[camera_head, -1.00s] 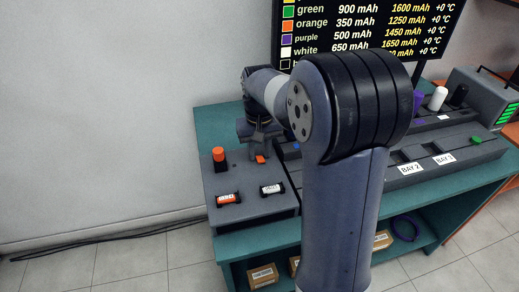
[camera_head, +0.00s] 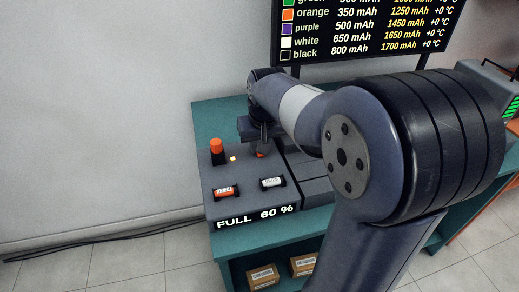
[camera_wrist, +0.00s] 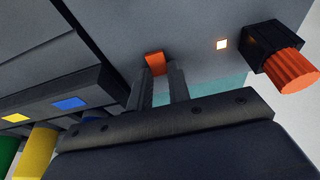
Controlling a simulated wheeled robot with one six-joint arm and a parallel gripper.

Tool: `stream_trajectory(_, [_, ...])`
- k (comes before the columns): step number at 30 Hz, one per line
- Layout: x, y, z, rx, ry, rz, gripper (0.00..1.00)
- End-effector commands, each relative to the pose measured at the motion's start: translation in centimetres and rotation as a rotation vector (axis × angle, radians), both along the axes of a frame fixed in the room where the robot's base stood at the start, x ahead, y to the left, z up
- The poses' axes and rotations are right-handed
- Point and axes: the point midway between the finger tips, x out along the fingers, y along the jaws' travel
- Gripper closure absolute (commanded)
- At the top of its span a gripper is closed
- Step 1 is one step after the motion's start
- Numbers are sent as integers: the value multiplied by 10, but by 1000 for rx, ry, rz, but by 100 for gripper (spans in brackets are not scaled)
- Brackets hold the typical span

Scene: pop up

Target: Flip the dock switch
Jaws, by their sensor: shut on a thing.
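The dock switch, a small orange lever (camera_head: 260,155), stands on the top of the grey dock box (camera_head: 240,188). My gripper (camera_head: 261,147) points down at it and is shut on it. In the wrist view, the orange tip of the lever (camera_wrist: 154,61) shows between the two dark fingers of my gripper (camera_wrist: 157,78). The fingers hide the rest of the lever. A small pale light (camera_head: 233,158) glows beside it, also in the wrist view (camera_wrist: 222,44). The dock front (camera_head: 256,217) reads "FULL 60 %".
An orange knob on a black base (camera_head: 217,147) stands left of the switch. An orange-marked cell (camera_head: 226,193) and a white-marked cell (camera_head: 271,183) lie in the dock top. A lit board (camera_head: 365,30) is behind. My arm hides much of the right side.

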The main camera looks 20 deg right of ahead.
Motion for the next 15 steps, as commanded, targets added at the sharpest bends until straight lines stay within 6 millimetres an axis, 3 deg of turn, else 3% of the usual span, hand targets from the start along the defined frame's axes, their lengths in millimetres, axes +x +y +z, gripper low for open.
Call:
stream_trajectory(13, [-1,0,1,0,-41,0,100])
stream_trajectory(14, [-1,0,1,0,-41,0,80])
stream_trajectory(15, [-1,0,1,0,-41,0,77])
